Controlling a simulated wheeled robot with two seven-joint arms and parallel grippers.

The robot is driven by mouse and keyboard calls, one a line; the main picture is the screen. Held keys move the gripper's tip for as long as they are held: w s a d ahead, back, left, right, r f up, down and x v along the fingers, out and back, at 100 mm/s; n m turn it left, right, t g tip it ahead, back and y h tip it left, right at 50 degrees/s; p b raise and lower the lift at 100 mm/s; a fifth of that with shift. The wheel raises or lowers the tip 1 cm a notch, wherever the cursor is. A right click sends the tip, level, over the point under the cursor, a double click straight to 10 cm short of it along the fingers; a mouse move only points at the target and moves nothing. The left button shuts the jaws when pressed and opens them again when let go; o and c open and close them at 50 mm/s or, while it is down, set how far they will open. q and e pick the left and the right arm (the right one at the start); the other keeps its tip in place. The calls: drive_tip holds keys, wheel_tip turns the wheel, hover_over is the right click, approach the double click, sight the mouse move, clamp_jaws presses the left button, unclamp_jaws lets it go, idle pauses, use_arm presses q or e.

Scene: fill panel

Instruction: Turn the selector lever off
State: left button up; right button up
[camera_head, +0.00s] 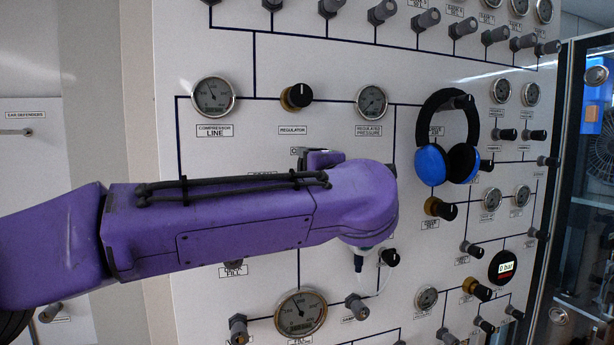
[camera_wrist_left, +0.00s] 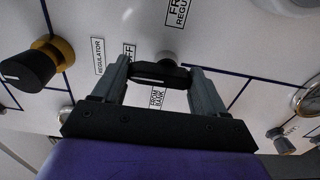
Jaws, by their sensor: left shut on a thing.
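The black selector lever (camera_wrist_left: 160,73) is on the white panel in the left wrist view, and lies across the picture between the fingers of my left gripper (camera_wrist_left: 160,68). The gripper is shut on the lever, one finger at each end. The OFF label (camera_wrist_left: 129,49) is partly hidden by the left finger. The FROM BANK label (camera_wrist_left: 157,98) is below the lever, and a FROM REGULATOR label (camera_wrist_left: 177,10) is above it. In the head view my purple left arm hides the lever, and only part of my left gripper (camera_head: 308,153) shows. My right gripper is not in view.
The regulator knob (camera_head: 297,97) is above the arm, between two gauges. Blue ear defenders (camera_head: 432,165) hang on the panel at the right. More gauges and knobs surround the arm, with a large gauge (camera_head: 301,313) below it.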

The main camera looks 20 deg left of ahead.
use_arm(q)
drive_tip(key=o, duration=1.1)
drive_tip(key=shift+c, duration=0.2)
drive_tip(key=b+v, duration=0.4)
drive_tip(key=v, duration=0.6)
drive_tip(key=shift+d+b, duration=0.25)
drive_tip(key=shift+b, duration=0.05)
drive_tip(key=shift+s, duration=0.15)
